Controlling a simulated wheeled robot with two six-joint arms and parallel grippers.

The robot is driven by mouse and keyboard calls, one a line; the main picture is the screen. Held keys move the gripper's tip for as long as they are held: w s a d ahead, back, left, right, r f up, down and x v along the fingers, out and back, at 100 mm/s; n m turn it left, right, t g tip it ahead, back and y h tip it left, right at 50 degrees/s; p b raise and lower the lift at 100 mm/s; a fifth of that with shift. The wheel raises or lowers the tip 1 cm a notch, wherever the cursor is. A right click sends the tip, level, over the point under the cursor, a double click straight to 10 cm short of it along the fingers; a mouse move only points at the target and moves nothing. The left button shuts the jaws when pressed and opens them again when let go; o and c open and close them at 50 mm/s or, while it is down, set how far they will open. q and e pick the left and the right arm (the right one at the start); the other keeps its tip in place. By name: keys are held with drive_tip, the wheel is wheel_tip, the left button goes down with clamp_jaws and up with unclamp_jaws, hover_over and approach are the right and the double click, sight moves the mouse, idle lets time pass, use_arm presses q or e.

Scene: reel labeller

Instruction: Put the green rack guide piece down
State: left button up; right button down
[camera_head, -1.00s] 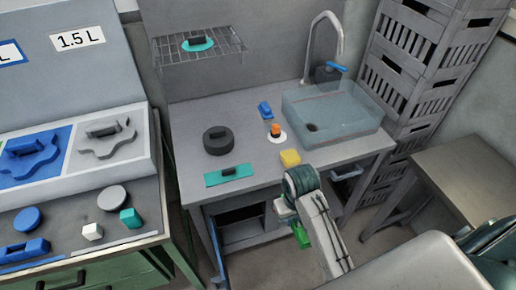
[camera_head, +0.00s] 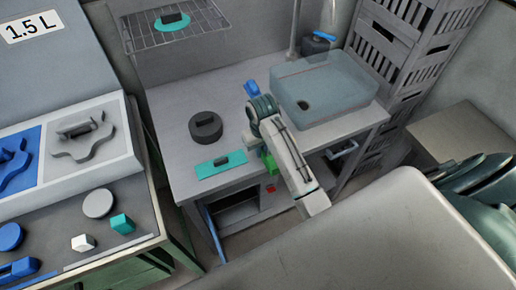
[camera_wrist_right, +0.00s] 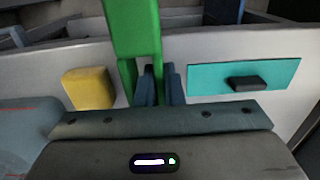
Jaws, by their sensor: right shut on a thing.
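My right gripper (camera_wrist_right: 160,88) is shut on the green rack guide piece (camera_wrist_right: 135,35), which stands out ahead of the fingers in the right wrist view. In the head view the green piece (camera_head: 268,160) shows at the counter's front edge, partly hidden by my right arm. I cannot tell whether it touches the counter. A teal plate with a dark grip (camera_head: 221,164) lies on the counter to its left. It also shows in the wrist view (camera_wrist_right: 205,80). A yellow block (camera_wrist_right: 88,88) is on the other side of the green piece. My left gripper is not in view.
On the counter (camera_head: 180,110) are a black round weight (camera_head: 205,127), a blue item (camera_head: 252,90) and a translucent sink basin (camera_head: 325,95). A wire shelf (camera_head: 145,40) hangs at the back. Grey crates (camera_head: 395,60) stand right. The counter's left part is mostly clear.

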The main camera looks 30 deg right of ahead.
drive_tip(key=shift+w+d, duration=0.1)
drive_tip(key=shift+w, duration=1.05)
wheel_tip(320, 180, down, 3)
drive_tip(key=shift+w+r+p, duration=0.1)
drive_tip(key=shift+w+p, duration=0.05)
drive_tip(key=shift+p, duration=1.1)
drive_tip(key=shift+f, duration=0.4)
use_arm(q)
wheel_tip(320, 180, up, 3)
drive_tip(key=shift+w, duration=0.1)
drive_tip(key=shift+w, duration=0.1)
use_arm(e)
drive_tip(key=shift+f, duration=0.15)
drive_tip(key=c, duration=1.5)
unclamp_jaws()
drive_tip(key=shift+c, duration=0.2)
